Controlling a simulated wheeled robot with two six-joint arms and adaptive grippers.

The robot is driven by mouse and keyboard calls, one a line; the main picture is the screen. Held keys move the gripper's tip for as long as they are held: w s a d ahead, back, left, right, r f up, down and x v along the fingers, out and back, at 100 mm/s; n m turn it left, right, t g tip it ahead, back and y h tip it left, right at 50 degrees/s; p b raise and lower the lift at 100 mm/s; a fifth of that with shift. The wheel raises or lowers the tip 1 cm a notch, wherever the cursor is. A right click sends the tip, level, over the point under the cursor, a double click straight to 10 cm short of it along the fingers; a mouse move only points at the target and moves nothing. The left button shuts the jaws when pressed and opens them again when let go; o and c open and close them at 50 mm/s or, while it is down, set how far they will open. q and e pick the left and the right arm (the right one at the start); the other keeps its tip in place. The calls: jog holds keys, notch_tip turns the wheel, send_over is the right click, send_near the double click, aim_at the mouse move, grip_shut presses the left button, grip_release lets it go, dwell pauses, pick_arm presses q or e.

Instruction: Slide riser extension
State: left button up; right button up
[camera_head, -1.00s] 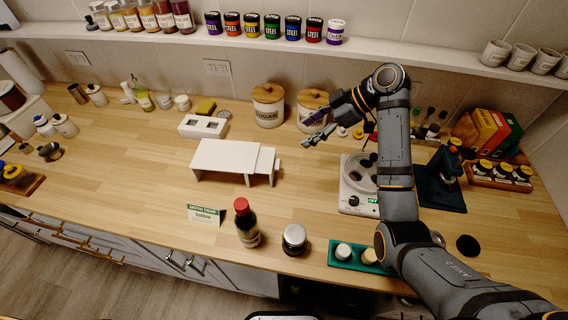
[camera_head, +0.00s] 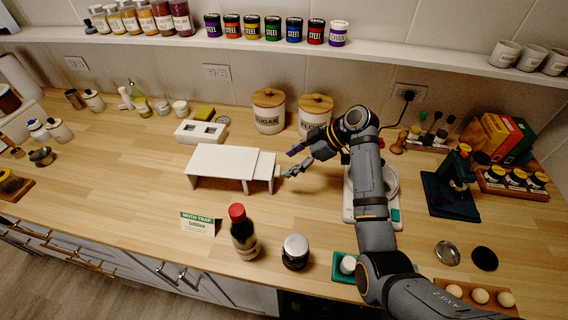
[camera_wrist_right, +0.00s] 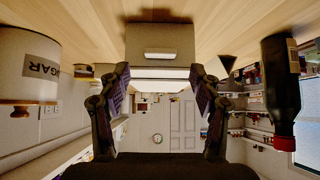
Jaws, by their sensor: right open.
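The white riser (camera_head: 221,160) stands on the wooden counter left of centre in the head view. Its white extension (camera_head: 264,167) sticks out a short way from the right end. My right gripper (camera_head: 289,163) is open just right of the extension's outer end. In the right wrist view the picture is inverted, and the riser end (camera_wrist_right: 160,40) lies ahead between the two spread fingers of my right gripper (camera_wrist_right: 160,82). The fingers look apart from the extension, though contact is hard to judge. My left gripper is out of view.
A sugar canister (camera_head: 268,112) and a flour canister (camera_head: 315,117) stand behind the gripper. A red-capped bottle (camera_head: 243,236) and a dark jar (camera_head: 295,252) stand in front. A scale (camera_head: 394,214) is to the right. Counter between the riser and bottle is clear.

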aim_at(277, 170)
jog(key=shift+x, duration=1.8)
grip_shut()
